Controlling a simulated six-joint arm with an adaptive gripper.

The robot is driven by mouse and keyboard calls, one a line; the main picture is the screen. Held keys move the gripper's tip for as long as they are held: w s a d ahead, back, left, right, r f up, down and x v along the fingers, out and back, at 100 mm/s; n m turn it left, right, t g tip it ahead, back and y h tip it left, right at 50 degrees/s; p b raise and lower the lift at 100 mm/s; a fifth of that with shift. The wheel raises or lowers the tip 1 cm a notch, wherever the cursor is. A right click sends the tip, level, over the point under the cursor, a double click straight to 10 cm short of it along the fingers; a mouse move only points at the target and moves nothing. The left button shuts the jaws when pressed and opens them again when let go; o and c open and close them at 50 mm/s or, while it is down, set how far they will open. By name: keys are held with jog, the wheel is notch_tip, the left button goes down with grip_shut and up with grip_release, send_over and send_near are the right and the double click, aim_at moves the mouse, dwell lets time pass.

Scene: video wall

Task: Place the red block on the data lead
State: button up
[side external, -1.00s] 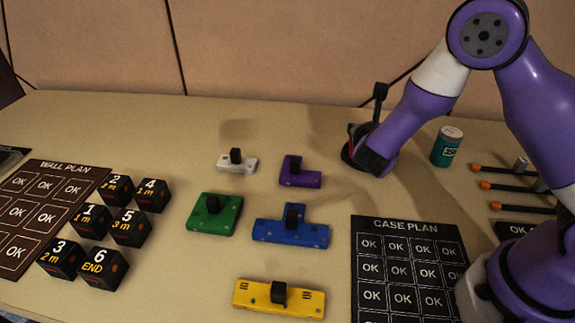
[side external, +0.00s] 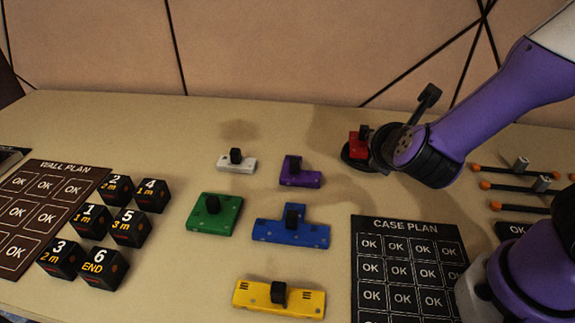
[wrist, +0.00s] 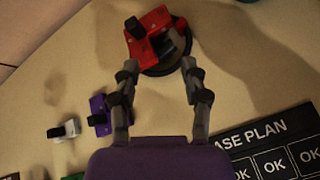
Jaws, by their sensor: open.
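The red block (side external: 357,147), with a black knob on top, sits on a round black base at the back right of the table. It also shows at the top of the wrist view (wrist: 155,22). My gripper (wrist: 160,74) is open and empty, its two fingers apart just short of the black base. In the side view my wrist is just right of the block and hides part of the base. Several dark rods with orange ends (side external: 510,187) lie at the right, partly behind my arm. I cannot tell which is the data lead.
White (side external: 237,163), purple (side external: 300,178), green (side external: 214,215), blue (side external: 290,232) and yellow (side external: 279,297) knobbed blocks stand mid-table. Numbered black cubes (side external: 92,220) and the wall plan (side external: 40,200) lie left. The case plan board (side external: 405,226) is front right.

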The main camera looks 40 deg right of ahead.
jog(key=s+a+r+m+y, duration=0.1)
jog(key=s+r+m+y, duration=0.3)
jog(key=m, duration=0.6)
jog(key=s+a+r+m+g+y, duration=0.1)
jog(key=s+r+m+y, duration=0.3)
jog(key=m, duration=0.7)
jog(key=shift+s+a+r+g+y, duration=0.3)
jog(key=shift+s+a, duration=0.25)
jog(key=shift+a, duration=0.15)
